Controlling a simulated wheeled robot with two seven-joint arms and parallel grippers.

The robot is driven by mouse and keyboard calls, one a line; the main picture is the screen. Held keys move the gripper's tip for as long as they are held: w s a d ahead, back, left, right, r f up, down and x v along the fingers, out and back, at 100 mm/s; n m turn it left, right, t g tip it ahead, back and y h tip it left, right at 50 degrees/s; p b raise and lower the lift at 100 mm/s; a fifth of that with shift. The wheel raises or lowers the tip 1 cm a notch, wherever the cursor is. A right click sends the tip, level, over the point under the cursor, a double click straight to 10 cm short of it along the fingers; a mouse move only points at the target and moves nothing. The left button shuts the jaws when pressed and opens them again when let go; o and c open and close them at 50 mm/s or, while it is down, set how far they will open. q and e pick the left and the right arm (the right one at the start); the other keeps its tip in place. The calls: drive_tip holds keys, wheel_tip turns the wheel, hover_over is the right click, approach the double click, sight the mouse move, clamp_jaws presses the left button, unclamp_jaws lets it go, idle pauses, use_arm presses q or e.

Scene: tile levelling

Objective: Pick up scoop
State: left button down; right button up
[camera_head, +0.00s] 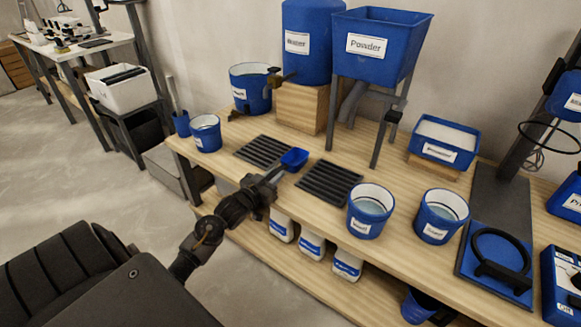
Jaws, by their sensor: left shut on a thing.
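The blue scoop (294,160) is above the front part of the wooden bench, between two dark slotted grates. My left gripper (272,178) is shut on the scoop's handle, with the blue bowl pointing away to the upper right. The fingers hide most of the handle. The scoop looks empty, but its inside is small in the picture. My right gripper is not in view.
The wooden bench (225,160) carries a blue powder hopper (372,45), a blue water tank (306,40) and several blue buckets. Two buckets (370,211) stand right of the grates. White bags (312,245) sit on the shelf below.

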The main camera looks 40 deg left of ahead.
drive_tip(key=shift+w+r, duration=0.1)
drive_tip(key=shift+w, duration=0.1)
